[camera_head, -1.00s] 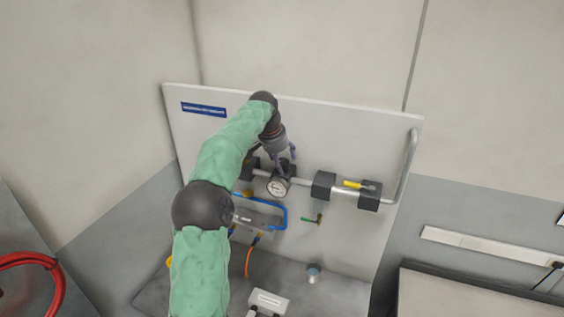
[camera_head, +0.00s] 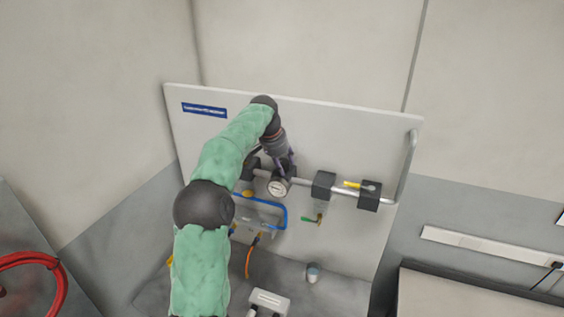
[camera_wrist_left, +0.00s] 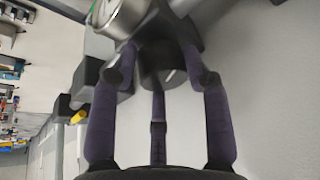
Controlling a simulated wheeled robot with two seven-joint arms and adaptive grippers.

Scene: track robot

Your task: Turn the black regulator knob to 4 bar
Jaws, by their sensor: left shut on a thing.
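The pressure gauge (camera_head: 278,187) has a round white face and sits on the pipe in the middle of the white panel (camera_head: 330,125). Its metal rim also shows at the top of the left wrist view (camera_wrist_left: 118,16). The black regulator knob (camera_wrist_left: 162,68) is in the left wrist view, between the purple fingers. My left gripper (camera_head: 284,166) comes down from above, just behind the gauge, and its fingers are shut around the knob. In the head view the knob is mostly hidden by the gripper and gauge. The gauge reading is too small to tell.
Black blocks (camera_head: 323,186) hold the pipe, and a yellow-handled valve (camera_head: 354,184) sits to the right. A green-handled valve (camera_head: 311,219), a blue hose (camera_head: 284,216) and an orange hose (camera_head: 250,258) are below. A metal rail (camera_head: 409,165) bends along the panel's right edge.

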